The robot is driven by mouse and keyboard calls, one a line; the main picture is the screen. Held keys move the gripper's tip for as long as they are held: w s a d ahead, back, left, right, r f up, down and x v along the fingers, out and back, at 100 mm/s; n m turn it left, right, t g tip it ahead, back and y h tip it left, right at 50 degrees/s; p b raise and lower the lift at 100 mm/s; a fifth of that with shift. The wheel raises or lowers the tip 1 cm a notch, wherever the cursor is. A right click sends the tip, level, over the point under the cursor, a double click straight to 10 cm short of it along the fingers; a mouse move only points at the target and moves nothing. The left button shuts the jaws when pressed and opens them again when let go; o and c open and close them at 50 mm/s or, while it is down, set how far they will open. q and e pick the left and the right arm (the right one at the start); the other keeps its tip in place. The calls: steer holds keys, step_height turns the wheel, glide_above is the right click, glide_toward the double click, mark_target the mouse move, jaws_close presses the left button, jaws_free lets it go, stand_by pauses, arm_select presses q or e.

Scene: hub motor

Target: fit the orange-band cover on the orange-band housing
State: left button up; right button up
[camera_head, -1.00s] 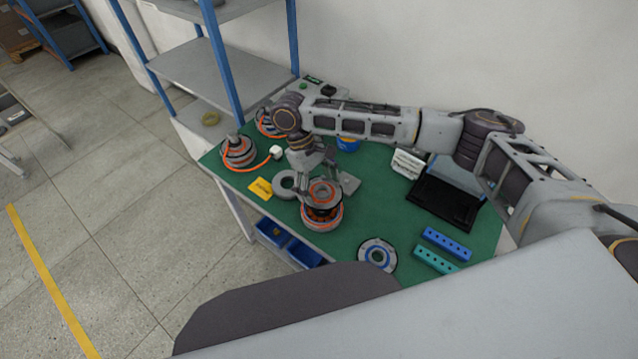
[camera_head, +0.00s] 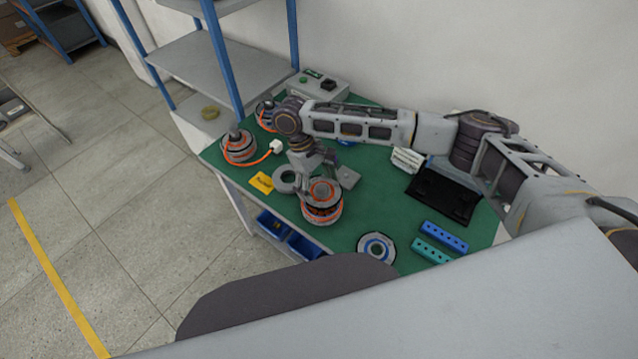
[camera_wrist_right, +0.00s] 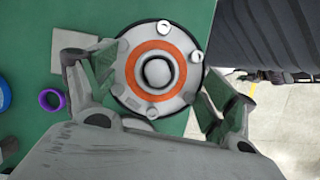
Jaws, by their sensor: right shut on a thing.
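The orange-band cover (camera_wrist_right: 155,52), a grey disc with an orange ring and a dark centre hole, lies between the fingers of my right gripper (camera_wrist_right: 157,85) in the right wrist view. In the head view my right gripper (camera_head: 322,186) is shut on this cover (camera_head: 321,188), over the orange-band housing (camera_head: 322,213). The cover sits low on the housing, with no clear gap between them. Whether it is fully seated cannot be told. The cover hides most of the housing in the wrist view. My left gripper is not in view.
A blue-ringed disc (camera_head: 377,247) lies at the front, with blue (camera_head: 444,236) and teal (camera_head: 432,252) blocks to its right. A grey ring (camera_head: 285,180) is close left of the housing. A motor with an orange cable (camera_head: 238,148) stands farther left. A black tray (camera_head: 425,190) lies right.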

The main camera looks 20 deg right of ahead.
mark_target(319, 194)
steer(key=shift+f, duration=0.2)
steer(key=shift+f, duration=0.75)
steer(key=shift+f, duration=0.4)
stand_by(0.3)
steer(key=shift+f, duration=0.7)
steer(key=shift+f+p, duration=0.2)
steer(key=shift+p, duration=0.6)
stand_by(2.3)
steer(key=o, duration=1)
steer(key=shift+o, duration=0.2)
